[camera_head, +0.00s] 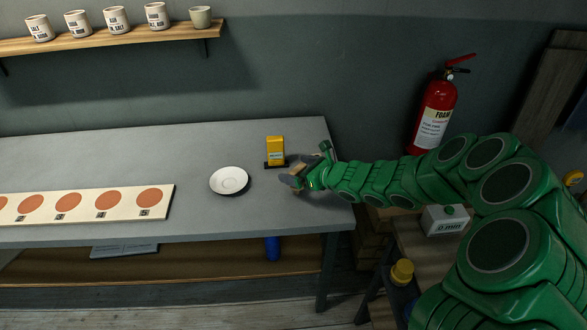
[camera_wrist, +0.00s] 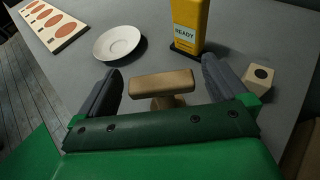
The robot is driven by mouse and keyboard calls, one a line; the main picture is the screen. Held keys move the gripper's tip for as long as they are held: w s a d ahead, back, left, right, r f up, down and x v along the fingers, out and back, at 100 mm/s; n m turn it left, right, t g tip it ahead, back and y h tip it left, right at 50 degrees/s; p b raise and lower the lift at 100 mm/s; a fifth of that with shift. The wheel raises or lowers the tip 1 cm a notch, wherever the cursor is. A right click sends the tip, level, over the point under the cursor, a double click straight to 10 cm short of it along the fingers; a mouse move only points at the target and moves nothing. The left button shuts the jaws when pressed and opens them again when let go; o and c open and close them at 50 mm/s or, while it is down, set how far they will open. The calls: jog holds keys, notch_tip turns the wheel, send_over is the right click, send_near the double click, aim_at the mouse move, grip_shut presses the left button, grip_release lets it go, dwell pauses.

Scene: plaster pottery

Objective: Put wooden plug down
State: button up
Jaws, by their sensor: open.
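The wooden plug (camera_wrist: 162,84) is light brown, with a wide bar and a shorter stem below it. In the wrist view it lies between the two fingers of my gripper (camera_wrist: 163,88), with a narrow gap on each side. My gripper is open, low over the right end of the grey table, and also shows in the head view (camera_head: 296,178). The gripper's green body hides the near part of the plug. I cannot tell whether the plug rests fully on the table. In the head view the plug is mostly hidden by the fingers.
A yellow box marked READY (camera_head: 275,151) stands just behind the gripper. A white saucer (camera_head: 229,181) lies to the left. Further left is a board with orange discs (camera_head: 168,187). The table's right edge is close.

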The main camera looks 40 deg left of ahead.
jog(key=v, duration=1)
jog(key=shift+r, duration=0.15)
